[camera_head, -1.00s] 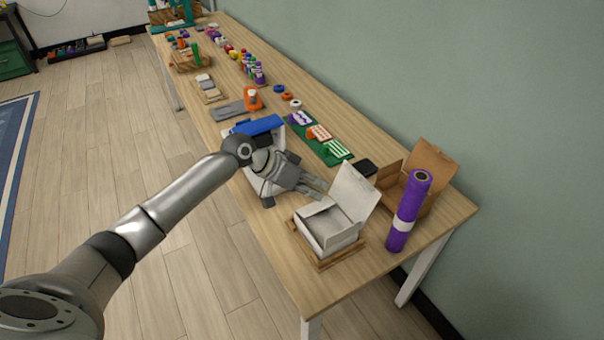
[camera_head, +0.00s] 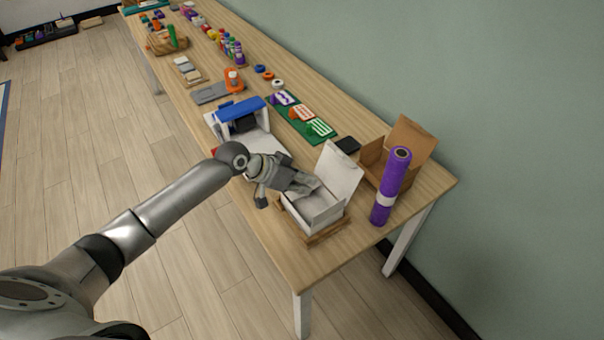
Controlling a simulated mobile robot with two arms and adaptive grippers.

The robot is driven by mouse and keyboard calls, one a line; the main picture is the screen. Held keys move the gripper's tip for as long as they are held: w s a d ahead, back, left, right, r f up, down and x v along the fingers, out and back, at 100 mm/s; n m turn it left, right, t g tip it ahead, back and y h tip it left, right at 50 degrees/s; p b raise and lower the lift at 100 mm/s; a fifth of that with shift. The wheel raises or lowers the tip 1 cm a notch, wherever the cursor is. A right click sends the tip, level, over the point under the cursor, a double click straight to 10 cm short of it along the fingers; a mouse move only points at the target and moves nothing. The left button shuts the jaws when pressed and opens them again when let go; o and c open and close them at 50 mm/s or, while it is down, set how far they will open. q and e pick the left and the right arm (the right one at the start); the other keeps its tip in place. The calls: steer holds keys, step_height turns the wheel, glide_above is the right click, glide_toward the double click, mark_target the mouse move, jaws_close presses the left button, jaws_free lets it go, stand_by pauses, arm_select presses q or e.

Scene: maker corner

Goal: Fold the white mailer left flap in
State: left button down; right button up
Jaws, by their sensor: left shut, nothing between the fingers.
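The white mailer (camera_head: 326,213) is a small open box near the front end of the table. Its tall lid (camera_head: 340,172) stands up at the back right. It sits on a brown wooden holder (camera_head: 328,236). My left gripper (camera_head: 315,185) is shut and empty. Its fingers are at the mailer's back left side, over or against the rim; I cannot tell if they touch. The gripper covers much of that side, so the left flap cannot be made out clearly. My right gripper is not in view.
A purple roll (camera_head: 393,180) stands right of the mailer, in front of an open brown box (camera_head: 374,156). A black pad (camera_head: 347,145) lies behind the lid. A blue and white device (camera_head: 241,113) stands behind my left arm. The table's front left corner is clear.

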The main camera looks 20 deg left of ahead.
arm_select(q)
steer(key=shift+s+d+f, duration=0.15)
steer(key=shift+f, duration=0.15)
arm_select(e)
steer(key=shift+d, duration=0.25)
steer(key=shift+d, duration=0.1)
